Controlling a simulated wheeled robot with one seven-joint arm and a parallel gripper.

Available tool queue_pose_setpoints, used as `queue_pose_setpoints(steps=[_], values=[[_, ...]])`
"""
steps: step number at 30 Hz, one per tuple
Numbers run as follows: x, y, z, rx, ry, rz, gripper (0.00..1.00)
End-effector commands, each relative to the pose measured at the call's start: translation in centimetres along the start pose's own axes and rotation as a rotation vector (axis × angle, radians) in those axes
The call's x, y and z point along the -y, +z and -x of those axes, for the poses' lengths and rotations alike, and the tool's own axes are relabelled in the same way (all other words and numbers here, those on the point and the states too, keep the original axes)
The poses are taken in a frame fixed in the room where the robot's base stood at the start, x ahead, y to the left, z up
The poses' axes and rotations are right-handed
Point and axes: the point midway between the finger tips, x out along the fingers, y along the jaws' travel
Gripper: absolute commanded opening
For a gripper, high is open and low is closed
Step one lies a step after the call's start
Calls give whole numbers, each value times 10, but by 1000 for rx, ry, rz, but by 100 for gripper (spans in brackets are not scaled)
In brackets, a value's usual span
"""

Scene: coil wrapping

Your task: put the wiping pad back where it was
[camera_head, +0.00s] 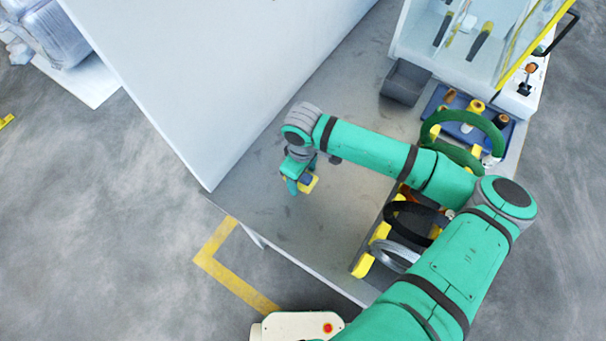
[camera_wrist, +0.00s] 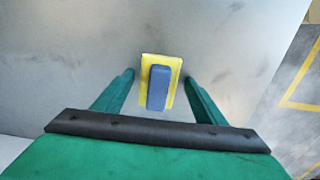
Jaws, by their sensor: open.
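The wiping pad (camera_wrist: 147,65) is yellow with a blue block-shaped grip (camera_wrist: 158,88) on top. In the wrist view it shows between the two green fingers of my gripper (camera_wrist: 158,80), with a gap on each side. In the head view the pad (camera_head: 312,186) shows at the fingertips of my gripper (camera_head: 298,186), low over the grey tabletop, partly hidden by the fingers. My gripper is open. I cannot tell whether the pad rests flat on the table.
The grey table (camera_head: 275,215) is bare around the pad. A large pale panel (camera_head: 200,80) rises at its left. A dark bin (camera_head: 405,82), a blue tray (camera_head: 436,100) with parts, a green ring (camera_head: 470,117) and a rack with dark and silver rings (camera_head: 397,257) stand at the right.

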Motion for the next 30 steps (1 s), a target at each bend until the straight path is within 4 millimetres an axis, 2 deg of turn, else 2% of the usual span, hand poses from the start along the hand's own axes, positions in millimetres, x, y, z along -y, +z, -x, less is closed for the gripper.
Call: queue_pose_setpoints(steps=[4, 7, 15, 21, 24, 30], values=[[0, 0, 7, -1, 1, 0, 65], [-1, 0, 20, -2, 2, 0, 65], [-1, 0, 74, -3, 3, -1, 65], [-1, 1, 106, -1, 1, -3, 65], [-1, 1, 116, 0, 1, -3, 65], [0, 1, 123, 0, 1, -2, 65]])
